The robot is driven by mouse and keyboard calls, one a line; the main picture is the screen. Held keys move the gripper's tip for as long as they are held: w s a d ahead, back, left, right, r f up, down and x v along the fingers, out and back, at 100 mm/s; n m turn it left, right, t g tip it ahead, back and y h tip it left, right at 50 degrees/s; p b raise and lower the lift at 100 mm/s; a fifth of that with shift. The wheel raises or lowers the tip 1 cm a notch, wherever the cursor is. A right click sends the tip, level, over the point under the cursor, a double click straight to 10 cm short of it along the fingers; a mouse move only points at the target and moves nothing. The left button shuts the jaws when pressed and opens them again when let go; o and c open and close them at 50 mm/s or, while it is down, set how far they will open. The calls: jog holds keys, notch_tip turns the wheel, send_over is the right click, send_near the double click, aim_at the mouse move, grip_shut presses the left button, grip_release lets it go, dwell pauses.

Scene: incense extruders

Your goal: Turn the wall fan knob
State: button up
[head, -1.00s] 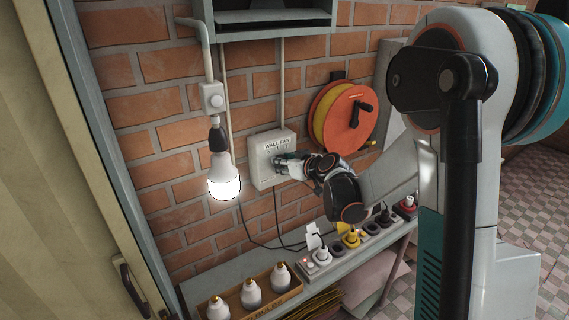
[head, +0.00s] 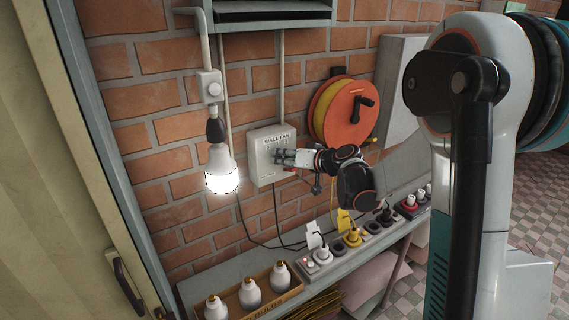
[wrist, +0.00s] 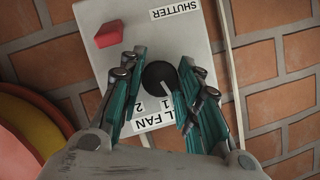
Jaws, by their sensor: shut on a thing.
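A pale control box (head: 262,178) labelled WALL FAN is mounted on the brick wall. In the wrist view, the round black wall fan knob (wrist: 158,76) with a white pointer line sits on the box face (wrist: 150,38), beside the digits 1 and 2. My gripper (wrist: 157,80) is shut on the knob, with its teal-padded fingers on either side of it. The fingers hide parts of the label. In the head view my gripper (head: 281,157) is at the front of the box and hides the knob.
A red switch (wrist: 108,34) near the SHUTTER label is close to my fingers. A lit bulb (head: 221,172) hangs left of the box, and an orange cable reel (head: 345,113) is at its right. A shelf below holds a bulb tray (head: 243,307) and several plugs.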

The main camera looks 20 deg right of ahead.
jog(key=shift+d+m+y+b, duration=0.1)
jog(key=shift+m+y+b, duration=0.7)
jog(key=shift+m, duration=0.4)
jog(key=o, duration=1.1)
jog(key=shift+c, duration=0.2)
jog(key=v, duration=1.2)
